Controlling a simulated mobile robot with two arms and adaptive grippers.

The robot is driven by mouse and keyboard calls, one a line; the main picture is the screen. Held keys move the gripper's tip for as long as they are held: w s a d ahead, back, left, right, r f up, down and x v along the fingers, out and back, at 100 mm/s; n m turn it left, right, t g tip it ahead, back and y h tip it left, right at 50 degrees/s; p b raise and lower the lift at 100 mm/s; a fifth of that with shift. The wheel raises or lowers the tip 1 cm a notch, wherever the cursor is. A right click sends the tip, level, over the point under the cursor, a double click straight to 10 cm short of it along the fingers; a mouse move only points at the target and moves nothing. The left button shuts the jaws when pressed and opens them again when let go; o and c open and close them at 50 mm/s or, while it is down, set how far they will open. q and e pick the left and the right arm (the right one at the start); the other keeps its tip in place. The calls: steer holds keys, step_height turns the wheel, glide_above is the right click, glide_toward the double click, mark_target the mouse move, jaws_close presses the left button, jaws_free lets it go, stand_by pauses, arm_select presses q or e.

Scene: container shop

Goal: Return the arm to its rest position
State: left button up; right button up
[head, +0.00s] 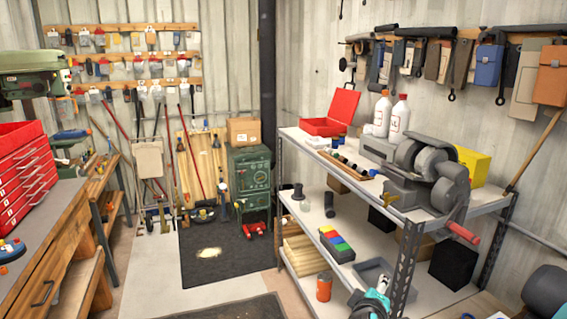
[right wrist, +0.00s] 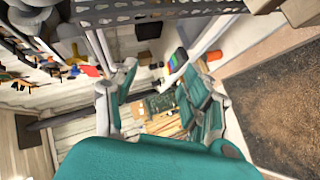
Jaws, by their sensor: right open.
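The rest of the right arm is mostly out of the head view. My left gripper is not in view.
A metal shelf (head: 412,219) stands close by on the right, with a grinder (head: 428,172) and a red box (head: 338,112) on top. A wooden workbench (head: 50,235) with red drawers (head: 25,178) is at the left. The floor between, with a dark mat (head: 228,252), looks clear.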

steer(key=s+d+f+m+g+y, duration=0.1)
steer(key=s+f+m+g+y, duration=0.1)
steer(key=s+f, duration=0.7)
steer(key=s+a+f+m+g+y, duration=0.1)
steer(key=s+f+m+g+y, duration=0.15)
steer(key=s, duration=1.15)
steer(key=s+a+f+m+g+y, duration=0.15)
steer(key=s+f+g, duration=0.25)
steer(key=s, duration=0.9)
step_height(320, 180, down, 30)
steer(key=s+g+b, duration=0.1)
steer(key=s+b, duration=0.1)
steer(key=b, duration=0.1)
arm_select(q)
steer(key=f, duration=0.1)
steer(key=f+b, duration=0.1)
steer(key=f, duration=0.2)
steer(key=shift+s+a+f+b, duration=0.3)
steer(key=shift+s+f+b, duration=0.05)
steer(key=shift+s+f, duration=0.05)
arm_select(e)
steer(key=s+d+f+g, duration=0.1)
steer(key=s+d+f, duration=0.2)
steer(key=s+f, duration=1.3)
steer(key=shift+s+f, duration=0.3)
steer(key=shift+f, duration=0.1)
steer(key=shift+d+g, duration=0.1)
steer(key=shift+g, duration=0.15)
